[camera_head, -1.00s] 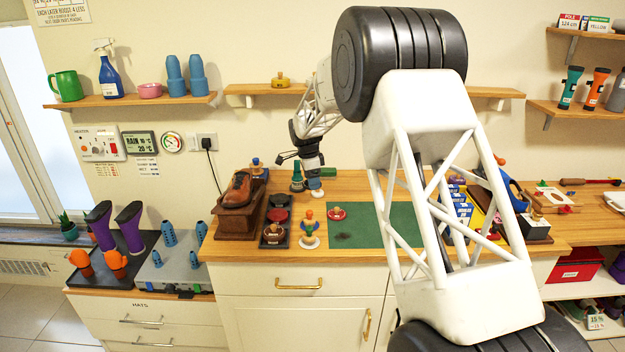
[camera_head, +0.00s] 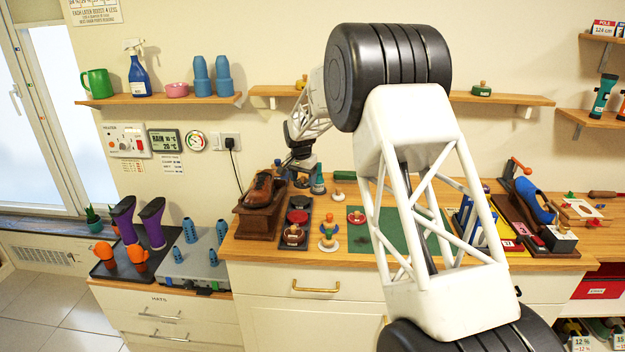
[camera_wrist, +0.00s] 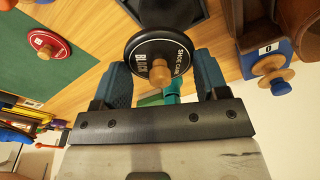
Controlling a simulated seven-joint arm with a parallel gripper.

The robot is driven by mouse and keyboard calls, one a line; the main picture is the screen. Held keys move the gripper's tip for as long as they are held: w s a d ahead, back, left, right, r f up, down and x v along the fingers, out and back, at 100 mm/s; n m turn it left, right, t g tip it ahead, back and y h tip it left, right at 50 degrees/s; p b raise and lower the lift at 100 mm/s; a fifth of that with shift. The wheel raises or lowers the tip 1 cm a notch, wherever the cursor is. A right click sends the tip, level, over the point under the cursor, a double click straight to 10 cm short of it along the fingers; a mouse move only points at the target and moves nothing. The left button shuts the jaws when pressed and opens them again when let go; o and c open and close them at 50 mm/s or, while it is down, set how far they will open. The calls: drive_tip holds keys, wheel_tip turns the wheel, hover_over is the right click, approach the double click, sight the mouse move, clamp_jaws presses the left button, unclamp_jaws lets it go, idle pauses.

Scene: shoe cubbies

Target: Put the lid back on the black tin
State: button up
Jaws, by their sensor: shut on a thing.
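In the wrist view, a round black lid (camera_wrist: 140,48) marked "SHOE CARE" and "BLACK", with a wooden knob, sits between the blue fingers of my gripper (camera_wrist: 162,64), which is shut on its rim. The knob faces the camera. In the head view, my gripper (camera_head: 302,168) is above the back of the bench, behind the dark tin tray (camera_head: 309,232); the lid is too small to make out there. A dark angular shape, perhaps the tray, shows beyond the lid in the wrist view.
A brown shoe on a wooden block (camera_head: 252,222) stands left of the tray. A teal bottle (camera_head: 319,185) stands close right of my gripper. Small knobbed pieces and a red-topped disc (camera_head: 356,216) lie right of the tray. The green mat (camera_head: 362,240) is partly hidden by my arm.

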sight(301, 199)
drive_tip(key=shift+w+a+n, duration=0.15)
drive_tip(key=shift+a+n, duration=0.45)
drive_tip(key=shift+f, duration=0.25)
drive_tip(key=shift+f, duration=2.9)
drive_tip(key=shift+f, duration=0.1)
idle(1.1)
drive_tip(key=o, duration=1)
drive_tip(key=shift+c, duration=0.2)
drive_tip(key=shift+o, duration=0.4)
drive_tip(key=shift+r, duration=3.5)
